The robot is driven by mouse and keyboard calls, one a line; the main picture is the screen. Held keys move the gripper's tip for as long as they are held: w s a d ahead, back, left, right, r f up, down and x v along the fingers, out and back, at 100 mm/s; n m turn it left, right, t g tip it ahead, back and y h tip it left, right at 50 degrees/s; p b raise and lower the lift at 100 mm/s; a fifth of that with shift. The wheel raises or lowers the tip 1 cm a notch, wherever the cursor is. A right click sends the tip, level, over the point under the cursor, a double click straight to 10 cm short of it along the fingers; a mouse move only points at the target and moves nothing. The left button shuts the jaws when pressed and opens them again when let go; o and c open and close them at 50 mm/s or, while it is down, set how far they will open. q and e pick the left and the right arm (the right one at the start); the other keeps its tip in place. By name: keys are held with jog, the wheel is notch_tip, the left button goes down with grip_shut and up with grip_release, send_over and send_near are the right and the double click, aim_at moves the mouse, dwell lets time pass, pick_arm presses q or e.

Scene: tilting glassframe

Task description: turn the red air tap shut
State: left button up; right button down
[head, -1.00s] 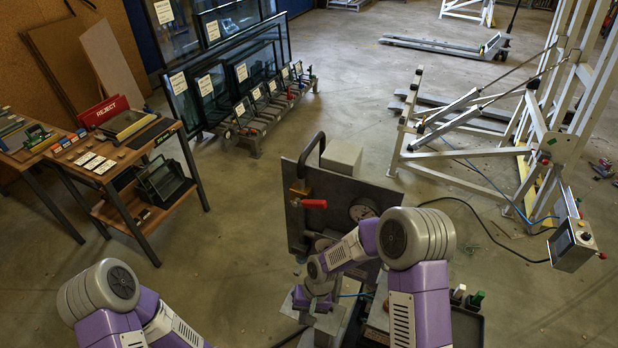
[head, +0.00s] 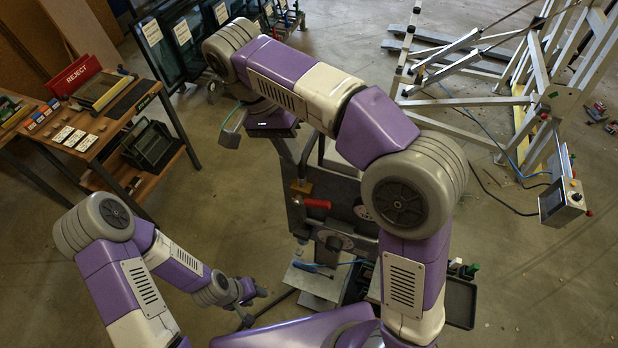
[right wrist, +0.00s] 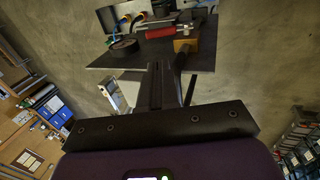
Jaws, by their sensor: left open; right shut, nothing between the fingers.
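The red tap (head: 316,203) is a lever beside a brass fitting (head: 301,187) on a grey upright panel. Its handle points right in the head view. It also shows in the right wrist view (right wrist: 160,33), beyond the fingers, with the brass fitting (right wrist: 185,46) to its right. My right gripper (head: 296,170) reaches down from above, shut and empty, close to the fitting; contact cannot be told. Its fingers (right wrist: 157,68) show in the right wrist view, apart from the red handle in the picture. My left gripper (head: 258,302) is open and empty, low and left of the panel.
A table with a red REJECT sign (head: 76,74) stands at left. A white frame (head: 455,80) stands at right. Floor between table and panel is clear.

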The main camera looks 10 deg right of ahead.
jog(key=s+f, duration=0.1)
jog(key=b, duration=0.1)
send_near(316, 201)
jog(key=x, duration=0.6)
jog(key=shift+s+d+f+b, duration=0.1)
jog(key=shift+d+f+b, duration=0.1)
jog(key=shift+f+b, duration=0.15)
pick_arm(q)
jog(key=shift+s+f, duration=0.1)
jog(key=shift+f, duration=0.85)
pick_arm(e)
jog(key=shift+s, duration=0.1)
pick_arm(q)
jog(key=shift+f, duration=0.1)
